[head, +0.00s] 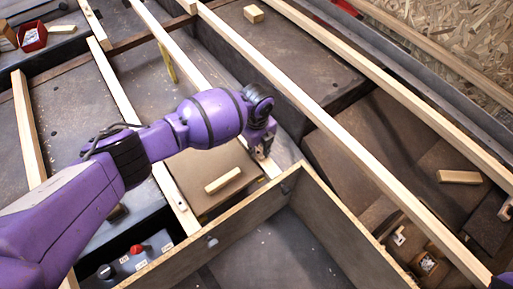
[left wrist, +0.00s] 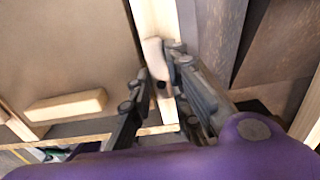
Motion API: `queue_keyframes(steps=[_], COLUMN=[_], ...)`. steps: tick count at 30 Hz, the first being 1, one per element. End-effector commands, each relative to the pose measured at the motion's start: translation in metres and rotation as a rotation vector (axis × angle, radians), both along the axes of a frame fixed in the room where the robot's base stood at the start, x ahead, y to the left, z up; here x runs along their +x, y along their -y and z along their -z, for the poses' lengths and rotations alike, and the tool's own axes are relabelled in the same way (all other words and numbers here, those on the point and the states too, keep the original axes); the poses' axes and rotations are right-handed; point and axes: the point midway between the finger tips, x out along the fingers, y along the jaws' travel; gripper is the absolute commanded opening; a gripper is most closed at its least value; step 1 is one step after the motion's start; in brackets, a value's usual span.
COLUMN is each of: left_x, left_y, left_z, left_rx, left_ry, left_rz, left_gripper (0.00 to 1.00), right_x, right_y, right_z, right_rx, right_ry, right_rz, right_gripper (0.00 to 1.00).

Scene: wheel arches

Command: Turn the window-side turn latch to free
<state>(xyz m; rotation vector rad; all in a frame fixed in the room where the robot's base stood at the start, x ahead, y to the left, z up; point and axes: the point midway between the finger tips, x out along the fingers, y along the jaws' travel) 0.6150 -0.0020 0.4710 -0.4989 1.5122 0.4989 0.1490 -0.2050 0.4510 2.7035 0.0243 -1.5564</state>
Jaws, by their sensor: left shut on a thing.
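The turn latch (left wrist: 154,58) is a small pale wooden piece with a dark spot on it, on a light wooden batten (left wrist: 150,15) in the left wrist view. It lies nearly along the batten, slightly tilted. My left gripper (head: 264,154) is down at the batten in the head view, its fingers shut on the latch. The fingers also show in the left wrist view (left wrist: 160,100), one on each side of the latch. In the head view the gripper hides most of the latch. My right gripper is not in view.
A loose wood block (head: 222,180) lies on the panel left of my gripper. A tall wooden-edged box wall (head: 240,225) stands close in front. Long battens (head: 330,130) cross the scene. A control box with a red button (head: 136,249) is at lower left.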

Motion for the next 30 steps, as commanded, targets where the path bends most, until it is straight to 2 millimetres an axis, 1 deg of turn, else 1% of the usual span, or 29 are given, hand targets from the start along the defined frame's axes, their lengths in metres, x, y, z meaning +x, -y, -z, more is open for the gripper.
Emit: queue_keyframes(steps=[16, 17, 18, 21, 30], left_x=[-0.0011, -0.0011, -0.0012, -0.0009, -0.0001], left_y=[0.0006, 0.0006, 0.0006, 0.0004, 0.0003], left_z=[0.0003, 0.0003, 0.0004, 0.0003, -0.0011], left_rx=[0.0, 0.0, 0.0, 0.0, -0.001], left_ry=[-0.002, -0.002, -0.003, -0.002, -0.001], left_rz=[0.027, 0.027, 0.026, 0.026, 0.024], left_gripper=[0.0, 0.2, 0.25, 0.36, 0.36], right_x=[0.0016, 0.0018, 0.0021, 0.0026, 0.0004], right_y=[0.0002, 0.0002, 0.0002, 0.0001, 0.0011], right_z=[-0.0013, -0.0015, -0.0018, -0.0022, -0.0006], right_rx=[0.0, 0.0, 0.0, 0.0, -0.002], right_ry=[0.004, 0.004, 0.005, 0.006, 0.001], right_rz=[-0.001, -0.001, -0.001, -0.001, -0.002], right_gripper=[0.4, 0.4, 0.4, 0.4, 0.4])
